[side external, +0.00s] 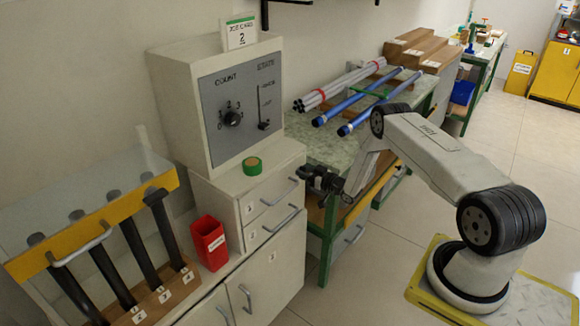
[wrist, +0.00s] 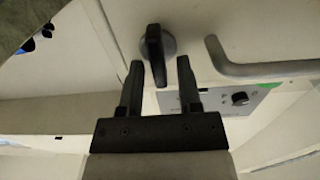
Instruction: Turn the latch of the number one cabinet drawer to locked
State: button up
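The cabinet drawers (side external: 262,222) have bar handles and small number labels, too small to read surely. My gripper (side external: 322,180) is at the right end of the upper drawer in the side view. In the wrist view a black latch knob (wrist: 154,45) sits on a pale front, its lever pointing toward my gripper (wrist: 159,72). My two fingers are apart, one on each side of the lever, with gaps showing. The latch is not distinguishable in the side view, and its lock marking is not visible.
A bar handle (wrist: 262,69) is right of the latch. A control box (side external: 222,100) and green tape roll (side external: 252,166) stand on the cabinet. A red bin (side external: 209,243) is left of the drawers. A green bench (side external: 330,146) with rods stands behind my gripper.

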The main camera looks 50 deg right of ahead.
grip_shut()
jog(key=shift+n, duration=0.3)
jog(key=n, duration=0.5)
jog(key=a+f+n, duration=0.1)
jog(key=n, duration=1.1)
jog(key=shift+a+f, duration=0.15)
jog(key=shift+n, duration=0.3)
jog(key=o, duration=0.6)
grip_release()
jog(key=shift+c, duration=0.2)
